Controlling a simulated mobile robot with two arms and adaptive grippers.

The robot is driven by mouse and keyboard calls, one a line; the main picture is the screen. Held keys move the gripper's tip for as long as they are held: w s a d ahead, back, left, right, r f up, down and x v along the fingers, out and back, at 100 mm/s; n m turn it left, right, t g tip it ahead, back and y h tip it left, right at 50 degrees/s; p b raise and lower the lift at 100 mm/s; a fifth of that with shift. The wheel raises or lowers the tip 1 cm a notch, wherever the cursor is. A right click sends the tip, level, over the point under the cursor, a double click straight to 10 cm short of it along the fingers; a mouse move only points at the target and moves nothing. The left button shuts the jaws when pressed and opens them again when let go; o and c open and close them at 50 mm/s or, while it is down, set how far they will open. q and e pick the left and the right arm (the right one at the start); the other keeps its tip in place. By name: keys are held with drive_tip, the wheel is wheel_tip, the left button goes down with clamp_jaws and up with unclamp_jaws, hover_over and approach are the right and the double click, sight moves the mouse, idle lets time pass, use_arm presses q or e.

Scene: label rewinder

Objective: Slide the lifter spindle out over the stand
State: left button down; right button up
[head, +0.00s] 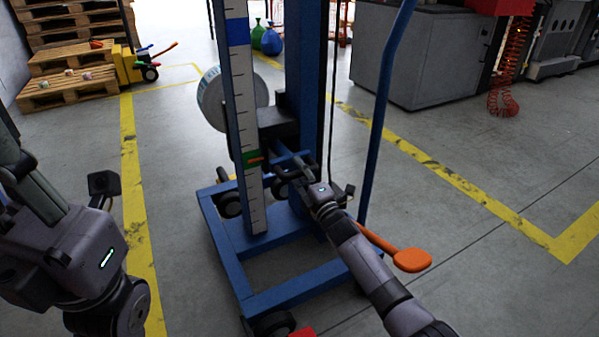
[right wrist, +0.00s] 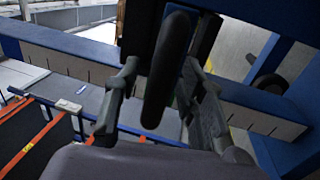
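The blue lifter (head: 307,100) stands upright ahead, with a white scale strip (head: 245,120) on its mast. A pale round roll (head: 212,100) shows behind the strip, to its left. The spindle itself is hidden from me by the mast and strip. My right gripper (head: 283,174) is at the dark carriage (head: 279,125) of the lifter. In the right wrist view a black rounded bar (right wrist: 167,70) lies between its open fingers, with a gap at least on the left side. My left arm shows at the left; its fingers do not.
The lifter's blue base frame (head: 285,292) has black casters (head: 230,204). An orange pedal (head: 411,260) sticks out at its right. A grey cabinet (head: 405,60) stands behind right, pallets (head: 68,90) at back left. Floor left of the lifter is clear.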

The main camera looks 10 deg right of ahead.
drive_tip(key=shift+s, duration=0.1)
drive_tip(key=shift+s+d+f, duration=0.2)
drive_tip(key=shift+s+d, duration=0.05)
drive_tip(key=shift+s, duration=0.2)
drive_tip(key=v, duration=1.1)
drive_tip(key=shift+r, duration=0.15)
drive_tip(key=shift+a, duration=0.1)
